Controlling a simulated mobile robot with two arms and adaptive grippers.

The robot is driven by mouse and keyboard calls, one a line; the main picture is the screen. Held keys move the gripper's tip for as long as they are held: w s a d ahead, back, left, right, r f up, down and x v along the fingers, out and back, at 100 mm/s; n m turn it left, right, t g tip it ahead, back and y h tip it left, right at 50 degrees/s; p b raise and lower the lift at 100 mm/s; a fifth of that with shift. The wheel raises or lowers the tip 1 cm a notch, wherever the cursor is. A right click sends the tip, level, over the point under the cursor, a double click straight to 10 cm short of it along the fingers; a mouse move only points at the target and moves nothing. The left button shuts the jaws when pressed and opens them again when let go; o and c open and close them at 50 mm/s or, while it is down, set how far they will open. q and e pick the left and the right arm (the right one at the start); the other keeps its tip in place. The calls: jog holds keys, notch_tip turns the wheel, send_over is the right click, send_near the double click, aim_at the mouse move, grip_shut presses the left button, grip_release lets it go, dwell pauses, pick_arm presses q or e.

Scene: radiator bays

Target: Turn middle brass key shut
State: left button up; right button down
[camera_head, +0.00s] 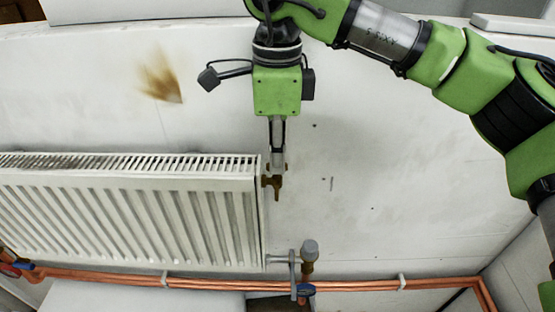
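A brass key (274,183) sits at the upper right end of a white ribbed radiator (130,210). My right gripper (277,168) comes down from above with its narrow grey fingers pointing at the key. The fingertips reach the top of the key and overlap it in this view. The fingers look close together, but I cannot tell whether they grip the key. No other brass key is plainly visible. My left gripper is not in view.
A grey-capped valve (310,249) stands at the radiator's lower right, beside a grey upright bar (293,275). Copper pipes (350,285) run along the wall's foot. A blue and red valve (14,266) is at far left.

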jog(key=shift+w+r, duration=0.1)
jog(key=shift+r, duration=0.05)
dwell(0.4)
jog(key=c, duration=2.5)
grip_release()
jog(key=shift+c, duration=0.2)
jog(key=shift+r, duration=0.1)
notch_tip(320, 180, up, 12)
jog(key=shift+f, duration=0.2)
